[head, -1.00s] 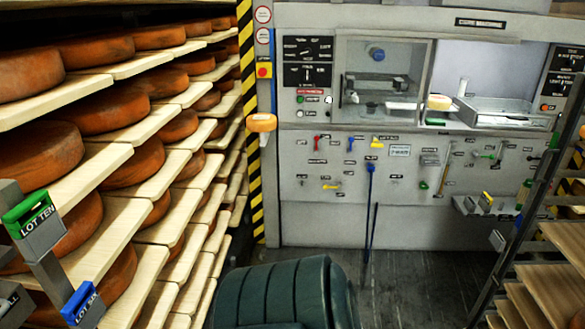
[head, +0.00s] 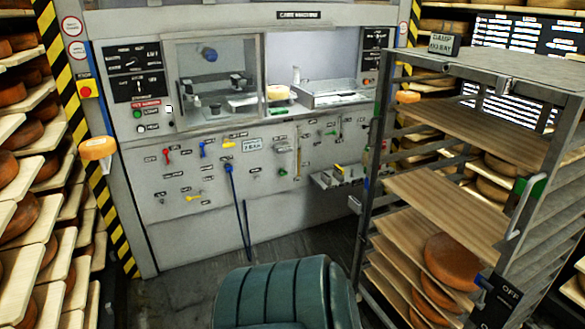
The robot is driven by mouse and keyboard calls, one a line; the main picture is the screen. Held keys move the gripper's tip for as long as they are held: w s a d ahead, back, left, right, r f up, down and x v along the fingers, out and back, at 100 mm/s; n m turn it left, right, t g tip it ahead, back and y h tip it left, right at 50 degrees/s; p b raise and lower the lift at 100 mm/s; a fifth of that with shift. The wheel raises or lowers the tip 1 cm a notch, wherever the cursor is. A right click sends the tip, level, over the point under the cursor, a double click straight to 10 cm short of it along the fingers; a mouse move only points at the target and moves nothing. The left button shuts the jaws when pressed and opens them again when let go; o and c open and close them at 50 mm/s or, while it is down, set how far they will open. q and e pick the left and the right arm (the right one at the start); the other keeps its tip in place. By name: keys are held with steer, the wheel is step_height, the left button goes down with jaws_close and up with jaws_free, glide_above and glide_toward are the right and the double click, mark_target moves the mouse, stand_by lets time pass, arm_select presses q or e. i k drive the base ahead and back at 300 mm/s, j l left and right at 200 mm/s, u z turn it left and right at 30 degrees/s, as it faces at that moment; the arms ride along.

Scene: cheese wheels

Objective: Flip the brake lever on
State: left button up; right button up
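A tall wheeled-looking rack (head: 455,66) stands at the right in the head view. At its lower right front corner is a dark box with an OFF sign (head: 510,291). A pale upright handle (head: 524,207) with a green part near its top is on the rack's right side. I cannot tell for sure which of these is the brake lever. Neither of my grippers is in view.
A grey machine panel (head: 215,190) with red, blue and yellow levers fills the back. Shelves with cheese wheels (head: 18,220) line the left. Wheels (head: 452,262) lie on the rack's lower boards. Dark floor (head: 190,260) is open before the panel.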

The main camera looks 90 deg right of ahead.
mark_target(480, 303)
steer(key=z, duration=4.15)
